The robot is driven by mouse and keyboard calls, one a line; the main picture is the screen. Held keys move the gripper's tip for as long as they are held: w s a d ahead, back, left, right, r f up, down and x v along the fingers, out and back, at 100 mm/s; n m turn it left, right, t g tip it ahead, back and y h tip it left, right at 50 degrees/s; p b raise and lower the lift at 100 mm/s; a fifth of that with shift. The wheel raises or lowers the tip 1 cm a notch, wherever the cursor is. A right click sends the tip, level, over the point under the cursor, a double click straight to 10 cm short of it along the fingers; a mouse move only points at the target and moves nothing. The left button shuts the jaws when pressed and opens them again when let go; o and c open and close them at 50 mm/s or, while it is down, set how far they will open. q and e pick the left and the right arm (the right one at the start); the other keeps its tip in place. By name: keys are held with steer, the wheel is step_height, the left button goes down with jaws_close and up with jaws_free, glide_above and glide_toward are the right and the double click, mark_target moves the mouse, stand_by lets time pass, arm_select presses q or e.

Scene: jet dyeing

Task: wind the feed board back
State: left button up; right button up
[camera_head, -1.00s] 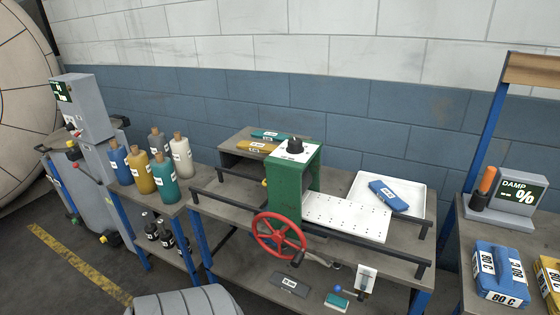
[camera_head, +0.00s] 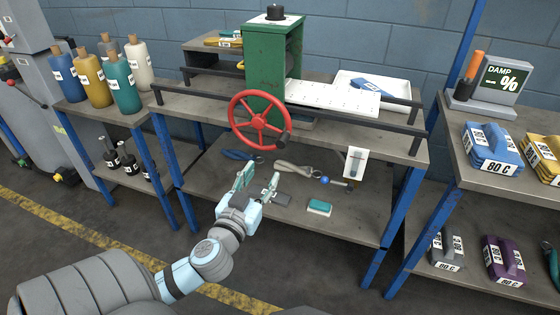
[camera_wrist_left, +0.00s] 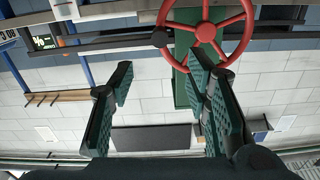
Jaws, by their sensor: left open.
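The feed board (camera_head: 333,96) is a white plate with small holes, sticking out to the right of the green machine housing (camera_head: 272,62). A red handwheel (camera_head: 260,120) with a dark crank knob (camera_head: 284,139) is on the front of the housing. My left gripper (camera_head: 257,182) is open and empty, in front of and below the handwheel, apart from it. In the left wrist view, its fingers (camera_wrist_left: 160,100) are spread, and the handwheel (camera_wrist_left: 205,32) shows at the top, upside down, with its knob at the left of the rim. My right gripper is not in view.
Dark rails (camera_head: 350,120) run along the bench's front. A white tray (camera_head: 398,88) with a blue piece stands right of the board. Dye bottles (camera_head: 121,84) stand at left. Tools (camera_head: 294,168) lie on the lower shelf. A damp meter (camera_head: 497,85) stands on the right bench.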

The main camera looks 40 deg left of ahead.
mark_target(278, 148)
arm_select(q)
steer(key=x, duration=1.4)
steer(key=shift+w+a+b, duration=0.15)
steer(key=shift+w+b, duration=0.15)
steer(key=shift+b, duration=0.05)
steer(key=shift+r, duration=0.1)
jaws_close()
